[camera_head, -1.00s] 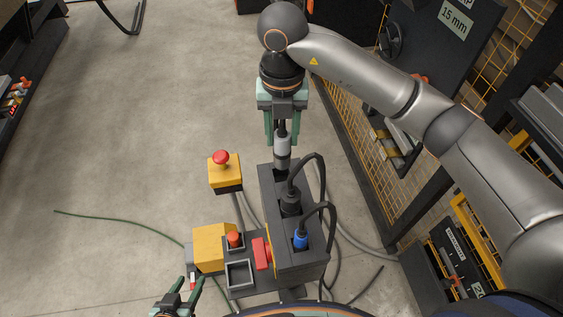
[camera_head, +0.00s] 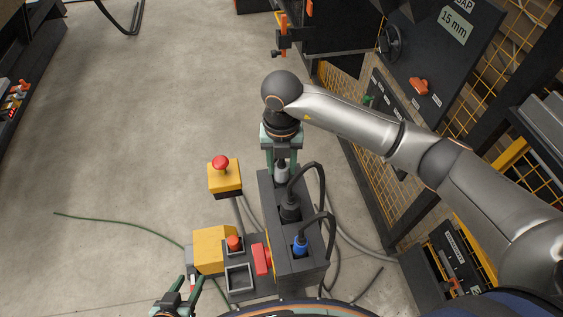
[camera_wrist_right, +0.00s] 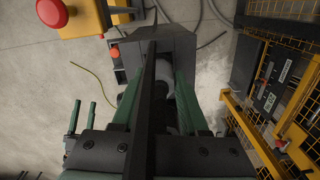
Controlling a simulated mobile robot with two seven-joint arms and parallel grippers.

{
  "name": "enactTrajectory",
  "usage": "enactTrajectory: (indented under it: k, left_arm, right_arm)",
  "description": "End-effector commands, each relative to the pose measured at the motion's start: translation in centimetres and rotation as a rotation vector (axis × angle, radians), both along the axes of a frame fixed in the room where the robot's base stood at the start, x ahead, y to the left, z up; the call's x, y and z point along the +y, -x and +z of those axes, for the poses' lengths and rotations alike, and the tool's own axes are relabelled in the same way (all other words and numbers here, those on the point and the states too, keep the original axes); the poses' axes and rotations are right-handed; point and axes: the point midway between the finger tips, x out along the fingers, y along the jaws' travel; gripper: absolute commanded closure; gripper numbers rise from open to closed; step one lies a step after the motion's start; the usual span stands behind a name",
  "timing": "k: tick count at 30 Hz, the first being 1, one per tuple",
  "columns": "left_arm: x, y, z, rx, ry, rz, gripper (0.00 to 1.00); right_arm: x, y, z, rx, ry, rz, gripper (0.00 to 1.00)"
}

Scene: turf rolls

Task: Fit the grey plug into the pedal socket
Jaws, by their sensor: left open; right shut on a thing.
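My right gripper (camera_head: 281,160) is shut on the grey plug (camera_head: 282,173) and points down at the far end of the dark socket box (camera_head: 290,273). The plug's lower end meets the top of the box there; the socket under it is hidden, and I cannot tell how deep the plug sits. In the right wrist view the green fingers stand either side of the plug, largely hidden by a dark cable (camera_wrist_right: 147,110). My left gripper (camera_head: 181,296) is open and empty at the bottom edge, left of the box.
A black plug (camera_head: 290,208) and a blue plug (camera_head: 301,244) with looping cables stand in the same box. A red emergency button on a yellow box (camera_head: 226,180) stands to the left. A yellow block (camera_head: 210,250) and an open tray (camera_head: 239,277) are nearer. Yellow mesh fencing is on the right.

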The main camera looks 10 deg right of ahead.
Motion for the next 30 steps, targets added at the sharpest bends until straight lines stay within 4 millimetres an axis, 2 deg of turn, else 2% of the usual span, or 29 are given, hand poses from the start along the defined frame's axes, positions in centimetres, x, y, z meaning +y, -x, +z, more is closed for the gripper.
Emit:
enactTrajectory:
  k: [8,9,17,25,27,30]
  left_arm:
    - [0.0,0.0,-0.4,0.000,0.000,0.000,0.50]
    - [0.0,0.0,-0.4,0.000,0.000,0.000,0.50]
    - [0.0,-0.1,-0.3,-0.001,0.000,0.000,0.50]
    - [0.0,-0.1,-0.1,-0.002,0.000,0.000,0.50]
    - [0.0,-0.1,0.3,-0.002,0.000,0.000,0.50]
    - [0.0,-0.2,-0.2,-0.004,0.001,0.000,0.50]
  right_arm:
    - [0.0,0.0,-0.4,-0.001,-0.001,0.000,1.00]
    - [0.0,0.0,-0.4,0.000,0.000,0.000,0.56]
    - [0.0,0.0,-0.3,0.000,0.000,0.000,0.27]
    - [0.0,0.0,-0.1,0.000,0.000,0.000,0.27]
    - [0.0,0.0,0.3,0.000,-0.001,0.000,0.27]
    - [0.1,-0.1,1.4,-0.004,-0.002,0.000,0.27]
